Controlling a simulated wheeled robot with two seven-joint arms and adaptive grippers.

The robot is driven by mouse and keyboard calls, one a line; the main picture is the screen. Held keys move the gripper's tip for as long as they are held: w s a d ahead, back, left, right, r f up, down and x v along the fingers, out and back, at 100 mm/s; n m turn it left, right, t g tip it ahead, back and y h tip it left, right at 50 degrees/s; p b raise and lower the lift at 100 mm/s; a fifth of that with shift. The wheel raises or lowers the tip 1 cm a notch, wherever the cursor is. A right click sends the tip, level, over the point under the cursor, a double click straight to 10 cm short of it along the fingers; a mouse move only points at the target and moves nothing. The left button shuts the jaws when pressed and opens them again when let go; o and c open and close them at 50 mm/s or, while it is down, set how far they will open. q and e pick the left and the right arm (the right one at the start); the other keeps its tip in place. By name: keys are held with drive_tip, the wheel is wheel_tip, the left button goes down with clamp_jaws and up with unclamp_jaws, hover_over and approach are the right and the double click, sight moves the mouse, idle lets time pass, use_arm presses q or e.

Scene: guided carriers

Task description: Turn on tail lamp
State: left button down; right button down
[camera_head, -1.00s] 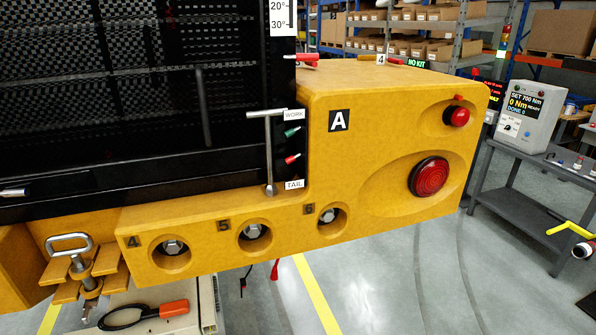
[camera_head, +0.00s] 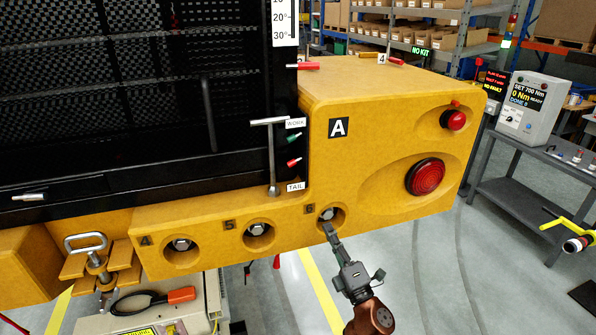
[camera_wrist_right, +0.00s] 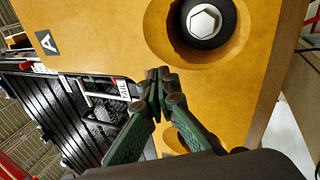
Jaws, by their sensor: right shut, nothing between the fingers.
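The tail lamp, a round red lens (camera_head: 425,176), sits in an oval recess of the yellow block and looks unlit. A WORK label (camera_head: 296,123) and a TAIL label (camera_head: 295,186) are on the black panel edge, with a green-tipped toggle (camera_head: 293,138) and a red-tipped toggle (camera_head: 293,162) between them. The TAIL label also shows in the right wrist view (camera_wrist_right: 123,90). My right gripper (camera_head: 328,229) is shut and empty, below the toggles and overlapping the bolt 6 recess from the head camera. Its fingertips (camera_wrist_right: 158,82) meet in the wrist view. My left gripper is not seen.
A T-handled lever (camera_head: 271,155) stands just left of the toggles. A red button (camera_head: 453,120) sits above the lamp. The bolt 6 head (camera_wrist_right: 203,22) is close to the fingers. A torque controller (camera_head: 529,110) stands on a cart at right.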

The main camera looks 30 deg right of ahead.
sight(294, 163)
drive_tip(key=s+a+r+n+t+y, duration=0.2)
drive_tip(key=a+r+n+y, duration=0.1)
drive_tip(key=r, duration=0.5)
drive_tip(key=shift+a+n, duration=0.65)
drive_tip(key=shift+n, duration=0.45)
drive_tip(key=p+x, duration=0.5)
drive_tip(key=x, duration=0.8)
drive_tip(key=shift+r, duration=0.1)
drive_tip(key=shift+w+r, duration=0.15)
drive_tip(key=shift+w, duration=0.2)
